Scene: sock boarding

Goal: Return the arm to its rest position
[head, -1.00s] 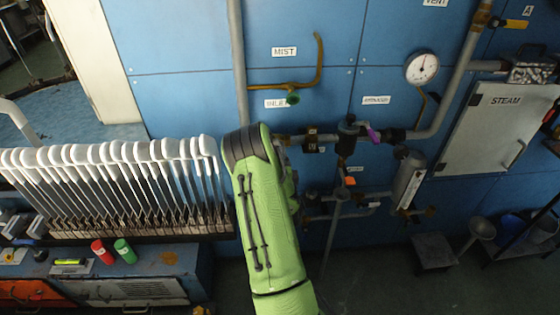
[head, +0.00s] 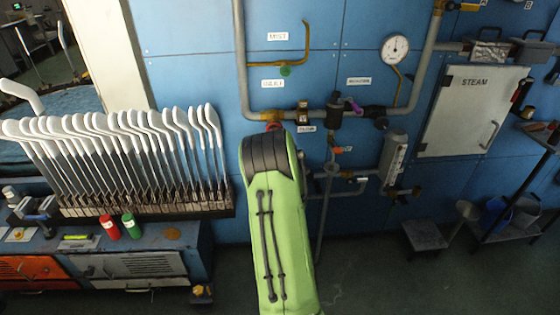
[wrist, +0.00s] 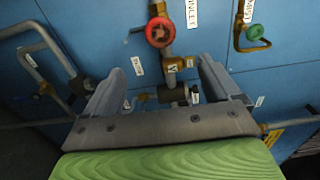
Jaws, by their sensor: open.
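My green arm rises from the bottom middle of the head view, in front of the blue panel wall. My gripper is hidden behind the arm there. In the wrist view my gripper (wrist: 165,92) has its two grey fingers spread wide, with nothing held between them. Beyond the fingers are a red valve wheel (wrist: 159,32) and brass pipe fittings on the blue wall (wrist: 205,12). I cannot tell how far the fingers are from the pipes.
A rack of white sock boards (head: 130,150) stands at the left above a workbench (head: 190,262) with red (head: 109,227) and green (head: 130,226) cylinders. Pipes, a gauge (head: 395,48) and a STEAM cabinet (head: 472,110) line the wall.

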